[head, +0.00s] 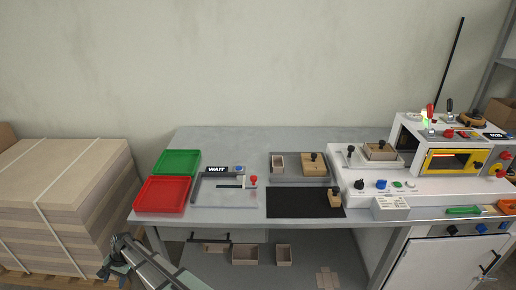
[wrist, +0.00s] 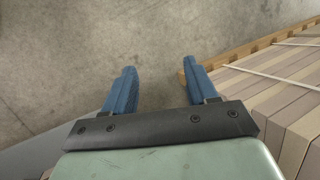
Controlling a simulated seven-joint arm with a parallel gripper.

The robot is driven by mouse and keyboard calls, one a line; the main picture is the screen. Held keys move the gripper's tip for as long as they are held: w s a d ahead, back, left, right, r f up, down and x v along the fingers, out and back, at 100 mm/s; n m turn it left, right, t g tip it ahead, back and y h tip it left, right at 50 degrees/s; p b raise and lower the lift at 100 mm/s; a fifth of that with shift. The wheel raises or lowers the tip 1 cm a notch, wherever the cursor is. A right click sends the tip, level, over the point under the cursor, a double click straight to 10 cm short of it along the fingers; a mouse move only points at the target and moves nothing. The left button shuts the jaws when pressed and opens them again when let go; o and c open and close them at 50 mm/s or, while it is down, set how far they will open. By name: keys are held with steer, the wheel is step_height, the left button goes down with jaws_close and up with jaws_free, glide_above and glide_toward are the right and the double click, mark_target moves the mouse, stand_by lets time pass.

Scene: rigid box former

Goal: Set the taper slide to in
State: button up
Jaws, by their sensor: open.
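My gripper shows in the wrist view (wrist: 158,72) with its two blue fingers apart and nothing between them, over bare concrete floor. The white machine (head: 445,185) stands at the right in the head view, well away from my arm at the lower left. I cannot tell for sure which control is the taper slide. A small black-knobbed lever (head: 350,150) stands at the machine's left end, and a red-knobbed slide (head: 253,181) sits on the grey fixture with the WAIT display (head: 215,170). Their settings are too small to read.
A green tray (head: 177,162) and a red tray (head: 163,195) lie at the table's left end. A black mat (head: 290,204) lies at the front. A strapped board stack (head: 65,200) stands left of the table, and close to my gripper in the wrist view (wrist: 270,100).

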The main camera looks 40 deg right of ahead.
steer(key=w+d+r+m+t+y, duration=0.1)
steer(key=w+r+m+t+y, duration=0.2)
steer(key=w+r, duration=1.65)
steer(key=s+d+r+m, duration=0.1)
steer(key=d+r, duration=0.3)
steer(key=d, duration=0.3)
steer(key=s+d+r+m+g+h, duration=0.1)
steer(key=d+r, duration=0.2)
steer(key=d, duration=0.5)
steer(key=s+d+r+m, duration=0.1)
steer(key=d+r, duration=0.3)
steer(key=d, duration=0.3)
steer(key=s+d+r+h, duration=0.1)
steer(key=s+d+r, duration=0.35)
steer(key=d, duration=1.15)
steer(key=s+d+r+h, duration=0.2)
steer(key=s+d, duration=0.6)
steer(key=d, duration=0.8)
steer(key=s+d+r+h, duration=0.1)
steer(key=s+d+r, duration=0.45)
steer(key=d, duration=1.05)
step_height(320, 180, up, 8)
steer(key=m+g+h, duration=0.2)
steer(key=g+h, duration=0.1)
glide_above(351, 146)
step_height(351, 146, down, 13)
steer(key=shift+d+f, duration=0.1)
